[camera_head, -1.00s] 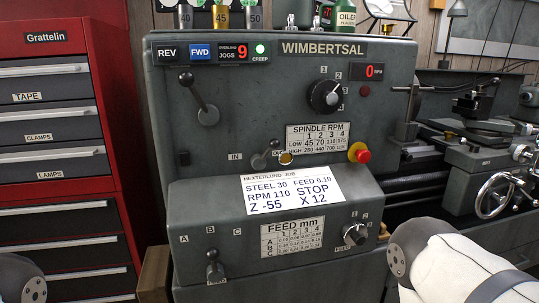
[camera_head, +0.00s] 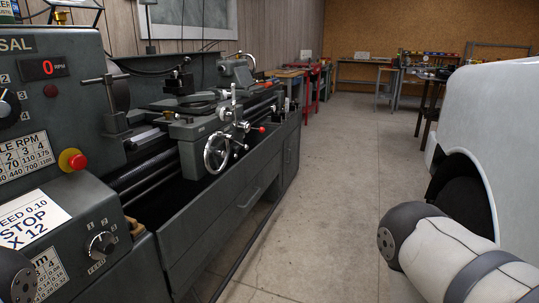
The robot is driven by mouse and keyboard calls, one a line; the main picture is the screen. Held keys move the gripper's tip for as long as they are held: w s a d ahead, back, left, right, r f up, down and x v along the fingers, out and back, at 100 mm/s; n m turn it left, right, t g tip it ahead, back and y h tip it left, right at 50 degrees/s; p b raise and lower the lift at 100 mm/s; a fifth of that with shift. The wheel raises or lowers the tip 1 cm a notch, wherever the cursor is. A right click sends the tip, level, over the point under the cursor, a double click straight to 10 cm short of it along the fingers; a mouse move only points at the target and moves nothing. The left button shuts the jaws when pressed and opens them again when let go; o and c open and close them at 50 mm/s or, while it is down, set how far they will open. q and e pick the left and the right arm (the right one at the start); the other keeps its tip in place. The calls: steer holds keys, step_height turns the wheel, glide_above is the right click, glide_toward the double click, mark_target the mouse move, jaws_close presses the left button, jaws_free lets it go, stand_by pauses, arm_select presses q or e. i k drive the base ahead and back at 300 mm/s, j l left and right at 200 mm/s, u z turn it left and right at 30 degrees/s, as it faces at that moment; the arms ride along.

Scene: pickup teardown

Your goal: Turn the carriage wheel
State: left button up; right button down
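The carriage wheel (camera_head: 217,153) is a chrome spoked handwheel on the front of the lathe carriage (camera_head: 196,129), left of the picture's middle. It stands clear, with nothing touching it. My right arm comes in at the lower right, but its gripper is out of the picture. Only a dark rounded part of my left arm shows at the lower left edge, and its gripper is out of the picture too. Both arm parts are well apart from the wheel.
The lathe headstock (camera_head: 51,110) with a red stop button (camera_head: 76,161) fills the left. A white rounded vehicle body (camera_head: 499,120) stands at the right. Bare concrete floor (camera_head: 322,190) lies between them. Workbenches (camera_head: 368,64) stand at the back.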

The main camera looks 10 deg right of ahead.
mark_target(220, 154)
steer(key=j+u, duration=0.1)
steer(key=u, duration=0.85)
steer(key=j+u, duration=0.1)
steer(key=u, duration=0.4)
steer(key=i+l+u, duration=0.1)
steer(key=l, duration=0.25)
steer(key=i+l, duration=0.3)
steer(key=i+l+u, duration=0.15)
steer(key=l, duration=0.3)
steer(key=k+l+u, duration=0.1)
steer(key=l, duration=0.35)
steer(key=k+l, duration=0.1)
steer(key=l, duration=0.35)
steer(key=k+l+u, duration=0.15)
steer(key=l, duration=0.3)
steer(key=i, duration=0.05)
